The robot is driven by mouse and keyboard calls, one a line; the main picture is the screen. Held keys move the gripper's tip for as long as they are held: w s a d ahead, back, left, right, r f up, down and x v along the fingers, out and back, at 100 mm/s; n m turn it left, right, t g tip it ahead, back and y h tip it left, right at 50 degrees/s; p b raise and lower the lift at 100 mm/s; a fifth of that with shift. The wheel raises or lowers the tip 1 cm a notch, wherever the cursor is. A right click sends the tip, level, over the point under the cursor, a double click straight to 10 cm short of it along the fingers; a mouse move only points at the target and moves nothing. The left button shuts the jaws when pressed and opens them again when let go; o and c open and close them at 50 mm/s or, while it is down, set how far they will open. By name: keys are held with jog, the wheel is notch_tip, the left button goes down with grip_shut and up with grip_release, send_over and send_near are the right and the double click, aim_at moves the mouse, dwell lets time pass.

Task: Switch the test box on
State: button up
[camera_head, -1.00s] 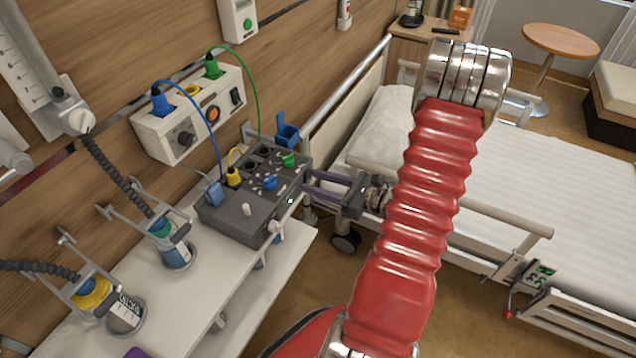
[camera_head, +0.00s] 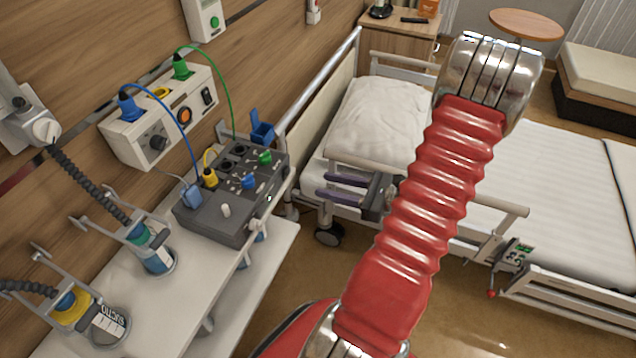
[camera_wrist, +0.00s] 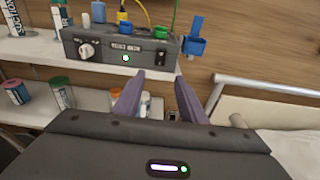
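The test box (camera_head: 225,215) is a dark grey box on the white shelf, with coloured plugs and small toggles on its top. In the wrist view the test box (camera_wrist: 105,58) shows its front: a white rotary knob (camera_wrist: 87,50), a small label panel, a lit green light (camera_wrist: 126,58) and a dark switch (camera_wrist: 161,54) at the right. The switch's position is too small to tell. My gripper (camera_head: 322,186) is open and empty, its purple fingers apart from the box's front. In the wrist view my gripper (camera_wrist: 158,78) points towards the box's right part.
A blue holder (camera_head: 262,130) sits behind the box's right end. A wall unit (camera_head: 160,120) has blue and green cables running down. Bottles (camera_head: 155,258) stand left on the shelf (camera_head: 185,310). The bed (camera_head: 560,190) is to the right, its rail near my gripper.

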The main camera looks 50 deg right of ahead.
jog(key=shift+v, duration=1.85)
jog(key=shift+f, duration=0.1)
jog(key=s+a+f+n+g+y, duration=0.1)
jog(key=s+a+n+g, duration=0.1)
jog(key=a+n+g, duration=0.45)
jog(key=s+a+n+g+y, duration=0.1)
jog(key=s+a+n+g, duration=0.2)
jog(key=a+n+g, duration=0.35)
jog(key=w+a+r+n+t+h, duration=0.1)
jog(key=w+a+r+n+h, duration=0.2)
jog(key=a+r+n, duration=0.6)
jog(key=w+a+r+n+t+h, duration=0.2)
jog(key=w+a+r+n+h, duration=0.1)
jog(key=a+r+n, duration=0.6)
notch_tip(320, 180, up, 3)
jog(key=shift+a+f+n+h, duration=0.25)
jog(key=shift+n+h, duration=0.25)
jog(key=shift+h, duration=0.3)
